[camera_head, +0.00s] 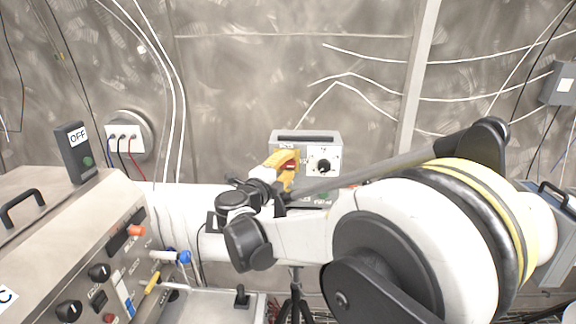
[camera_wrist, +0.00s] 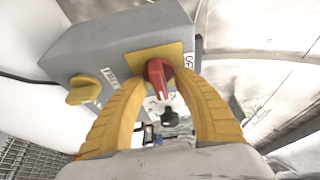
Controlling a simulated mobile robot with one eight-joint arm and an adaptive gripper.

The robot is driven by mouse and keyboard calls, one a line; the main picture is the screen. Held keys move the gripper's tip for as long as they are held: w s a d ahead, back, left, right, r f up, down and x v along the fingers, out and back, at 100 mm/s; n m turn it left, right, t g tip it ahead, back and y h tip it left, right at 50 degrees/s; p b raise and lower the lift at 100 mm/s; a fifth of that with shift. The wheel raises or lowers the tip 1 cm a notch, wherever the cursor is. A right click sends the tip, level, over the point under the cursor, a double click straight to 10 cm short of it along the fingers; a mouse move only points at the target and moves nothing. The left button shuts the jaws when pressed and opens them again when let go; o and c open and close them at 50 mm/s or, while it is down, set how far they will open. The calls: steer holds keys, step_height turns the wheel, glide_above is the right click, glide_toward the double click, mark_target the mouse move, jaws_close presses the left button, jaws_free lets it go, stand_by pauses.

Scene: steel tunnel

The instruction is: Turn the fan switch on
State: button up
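The fan switch appears to be a red rotary knob (camera_wrist: 158,76) on a yellow plate (camera_wrist: 140,58) on a grey box (camera_wrist: 120,35). In the wrist view a partly hidden label beside it seems to read "OFF". My gripper (camera_wrist: 161,82) has yellow fingers, one on each side of the red knob, with the tips close to it. I cannot tell whether they press on it. In the head view the same grey box (camera_head: 330,137) stands in front of the wall, and my gripper (camera_head: 286,165) covers most of the red knob.
A black knob on a white plate (camera_head: 323,160) sits on the box's right side. A control console (camera_head: 85,250) with knobs and handles stands at the left. A wall socket with plugs (camera_head: 125,137) and loose cables are behind. A tripod (camera_head: 294,300) stands below.

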steer(key=v, duration=1.2)
steer(key=s+d+r+n+t+y+b, duration=0.25)
steer(key=d+r+n+y, duration=0.35)
steer(key=r+n+y, duration=0.65)
steer(key=s+d+f+n+g+h+b, duration=0.1)
steer(key=s+d+f+n+g, duration=0.2)
steer(key=s+d+f, duration=0.3)
steer(key=s+d+f+n+g+h+b, duration=0.1)
steer(key=s+d+f+n+g+h, duration=0.1)
steer(key=s+d+f+n+g, duration=0.2)
steer(key=s+d+f+n+g+h+b, duration=0.1)
steer(key=s+d+f+g, duration=0.4)
steer(key=s+d+f, duration=0.5)
steer(key=s+f+n+h, duration=0.1)
steer(key=s+f, duration=0.4)
steer(key=f, duration=0.6)
steer(key=shift+s+n, duration=0.25)
steer(key=shift+n, duration=0.5)
steer(key=shift+f, duration=0.1)
